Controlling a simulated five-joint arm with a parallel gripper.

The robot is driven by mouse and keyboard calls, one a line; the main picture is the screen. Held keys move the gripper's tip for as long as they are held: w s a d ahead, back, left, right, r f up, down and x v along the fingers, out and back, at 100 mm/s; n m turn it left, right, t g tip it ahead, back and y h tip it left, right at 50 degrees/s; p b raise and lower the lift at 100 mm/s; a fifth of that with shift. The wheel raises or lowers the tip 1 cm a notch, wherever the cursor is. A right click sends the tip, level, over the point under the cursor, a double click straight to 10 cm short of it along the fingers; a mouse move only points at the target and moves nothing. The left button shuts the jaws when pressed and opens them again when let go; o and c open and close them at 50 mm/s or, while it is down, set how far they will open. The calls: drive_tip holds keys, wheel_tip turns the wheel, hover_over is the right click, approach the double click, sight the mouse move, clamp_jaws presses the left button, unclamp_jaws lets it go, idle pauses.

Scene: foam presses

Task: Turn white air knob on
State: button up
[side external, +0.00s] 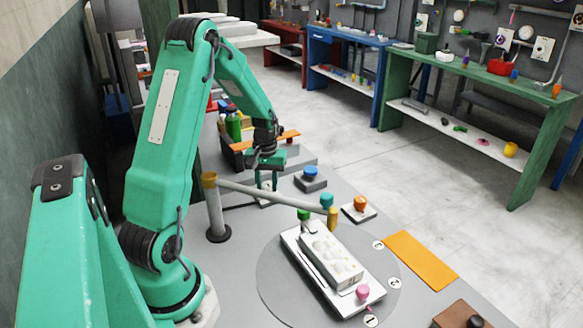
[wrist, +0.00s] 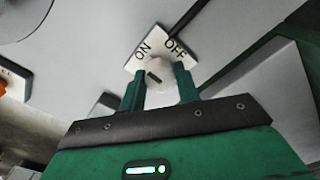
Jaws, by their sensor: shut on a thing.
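The white air knob (wrist: 159,72) sits on a small white plate (wrist: 136,65) marked ON at left and OFF at right in the wrist view. My gripper (wrist: 160,86) has one green finger on each side of the knob and is shut on it. A short dark mark shows on the knob's left part, slanted; I cannot tell surely which label it points at. In the side view my gripper (side external: 266,180) points down at the plate (side external: 264,199) on the grey bench, and the knob is mostly hidden between the fingers.
A blue knob (side external: 311,172) and an orange knob (side external: 360,203) stand to the right. A pole with a long grey arm (side external: 265,192) passes just in front of my gripper. A white foam tray (side external: 332,262) lies on the round plate (side external: 275,275). A dark cable runs from the knob's plate.

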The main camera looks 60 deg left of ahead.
sight(267, 184)
drive_tip(key=shift+n, duration=0.3)
drive_tip(key=o, duration=1)
drive_tip(key=shift+r, duration=3.95)
